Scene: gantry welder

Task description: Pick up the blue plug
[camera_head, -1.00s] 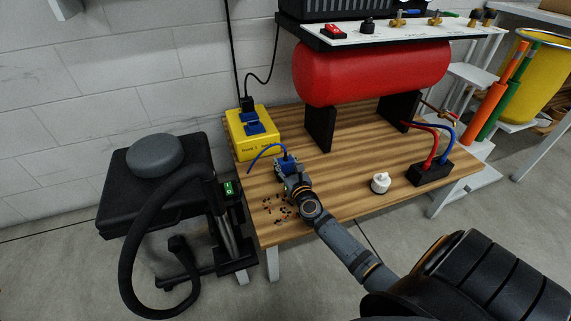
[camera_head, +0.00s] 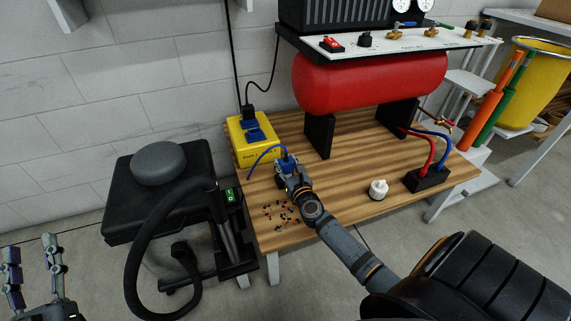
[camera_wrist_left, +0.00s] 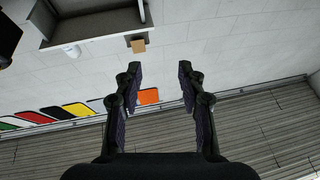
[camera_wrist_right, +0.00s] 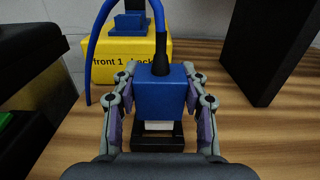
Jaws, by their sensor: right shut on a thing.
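The blue plug (camera_wrist_right: 160,97) sits between the fingers of my right gripper (camera_wrist_right: 161,115), which is shut on it. A blue cable rises from a black sleeve on the plug's top. In the head view the plug (camera_head: 287,165) is at the end of my right arm, over the wooden table. Whether it touches the table is unclear. My left gripper (camera_head: 37,265) is open and empty at the lower left of the head view. In the left wrist view its fingers (camera_wrist_left: 160,80) are spread with nothing between them.
A yellow socket box (camera_head: 248,150) with blue sockets stands behind the plug. A red tank (camera_head: 370,78) on black supports, a white object (camera_head: 378,189) and a black block with hoses (camera_head: 427,180) are to the right. Small bits (camera_head: 280,214) lie near the table's front left.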

